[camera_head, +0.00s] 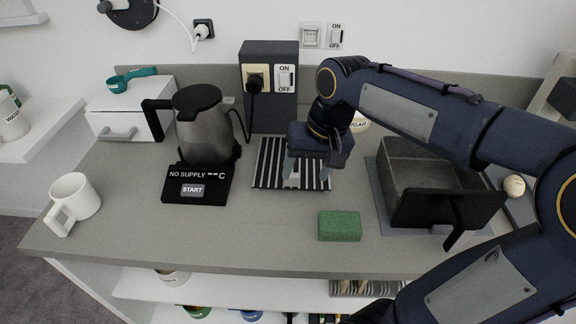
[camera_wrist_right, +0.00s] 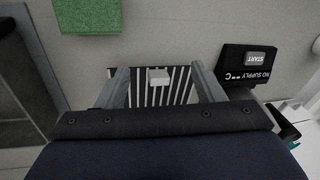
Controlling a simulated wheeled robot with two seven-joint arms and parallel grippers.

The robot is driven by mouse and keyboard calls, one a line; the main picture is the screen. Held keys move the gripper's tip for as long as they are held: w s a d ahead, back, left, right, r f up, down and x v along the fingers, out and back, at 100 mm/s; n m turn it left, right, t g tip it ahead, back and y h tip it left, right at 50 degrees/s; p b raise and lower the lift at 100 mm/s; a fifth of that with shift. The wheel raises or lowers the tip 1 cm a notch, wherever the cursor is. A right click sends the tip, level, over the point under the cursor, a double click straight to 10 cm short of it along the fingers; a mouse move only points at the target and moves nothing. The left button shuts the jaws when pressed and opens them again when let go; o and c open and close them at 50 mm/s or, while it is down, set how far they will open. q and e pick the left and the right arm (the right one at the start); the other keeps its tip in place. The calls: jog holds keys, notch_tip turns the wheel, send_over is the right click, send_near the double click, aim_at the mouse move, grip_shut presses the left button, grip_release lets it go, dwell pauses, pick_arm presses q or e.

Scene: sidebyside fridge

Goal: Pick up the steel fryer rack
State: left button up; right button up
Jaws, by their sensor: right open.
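The steel fryer rack (camera_head: 268,163) lies flat on the counter as a panel of light and dark stripes, right of the kettle. Its stripes also show in the right wrist view (camera_wrist_right: 146,96). A small pale block (camera_wrist_right: 158,76) shows at the rack's near edge, between my fingers in that view. My right gripper (camera_head: 308,180) points down over the right part of the rack, fingers apart and empty. The wrist view shows the open fingers (camera_wrist_right: 161,75) on either side of the stripes. The gripper hides part of the rack. My left gripper is out of view.
A kettle (camera_head: 202,125) on its black START base (camera_head: 192,190) stands left. A green sponge (camera_head: 340,226) lies in front. A grey fryer basket (camera_head: 412,165) with a black front is right. A socket box (camera_head: 268,70) stands behind. A white mug (camera_head: 76,196) is far left.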

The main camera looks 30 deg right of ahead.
jog(key=m+g+h+b, duration=0.1)
jog(key=m+g+h, duration=0.1)
send_over(292, 175)
jog(key=f, duration=0.2)
jog(key=shift+w+a+f, duration=0.1)
jog(key=shift+w+f, duration=0.25)
jog(key=shift+w, duration=0.05)
jog(key=f, duration=0.7)
jog(key=shift+s+f, duration=0.25)
jog(key=shift+f, duration=0.05)
jog(key=shift+c, duration=0.3)
jog(key=c, duration=1.1)
jog(key=shift+r, duration=0.1)
jog(key=shift+c, duration=0.2)
